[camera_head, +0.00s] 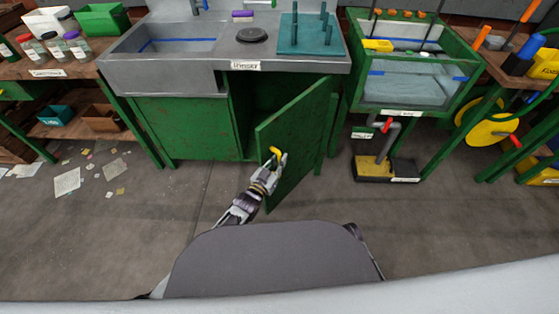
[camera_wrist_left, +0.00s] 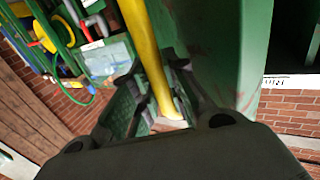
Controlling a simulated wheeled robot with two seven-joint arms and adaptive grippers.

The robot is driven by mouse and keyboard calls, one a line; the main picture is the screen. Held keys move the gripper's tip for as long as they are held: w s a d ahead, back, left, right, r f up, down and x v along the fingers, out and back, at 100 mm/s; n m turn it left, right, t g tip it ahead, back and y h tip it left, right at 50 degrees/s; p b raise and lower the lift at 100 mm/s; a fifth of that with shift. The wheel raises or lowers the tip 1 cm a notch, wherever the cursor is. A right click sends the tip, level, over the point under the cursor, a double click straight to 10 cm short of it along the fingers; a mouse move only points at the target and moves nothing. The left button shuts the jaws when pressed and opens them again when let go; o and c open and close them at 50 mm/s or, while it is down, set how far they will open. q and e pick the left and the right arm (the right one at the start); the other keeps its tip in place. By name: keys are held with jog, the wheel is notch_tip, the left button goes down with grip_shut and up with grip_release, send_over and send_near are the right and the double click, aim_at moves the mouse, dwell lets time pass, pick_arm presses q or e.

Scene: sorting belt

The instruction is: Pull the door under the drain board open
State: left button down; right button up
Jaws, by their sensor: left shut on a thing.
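The green door (camera_head: 298,132) under the drain board stands partly open, swung out toward me with its hinge side at the right. A dark cupboard opening (camera_head: 252,100) shows behind it. The teal drain board (camera_head: 305,36) with several pegs sits on the grey sink counter above. My left gripper (camera_head: 277,158) is at the door's yellow handle (camera_head: 275,151). In the left wrist view, the fingers (camera_wrist_left: 155,105) are shut around the yellow bar (camera_wrist_left: 148,50), and the door's green face (camera_wrist_left: 225,50) is close beside them. My right gripper is not in view.
A green wash tank (camera_head: 412,75) stands to the right, with a grey pipe and a black-and-yellow tray (camera_head: 380,168) below it. A bench with jars (camera_head: 60,70) is at the left. Paper scraps (camera_head: 67,182) lie on the floor at the left. The floor before the door is clear.

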pick_arm(q)
jog(key=c, duration=1.7)
grip_release()
jog(key=shift+v, duration=6)
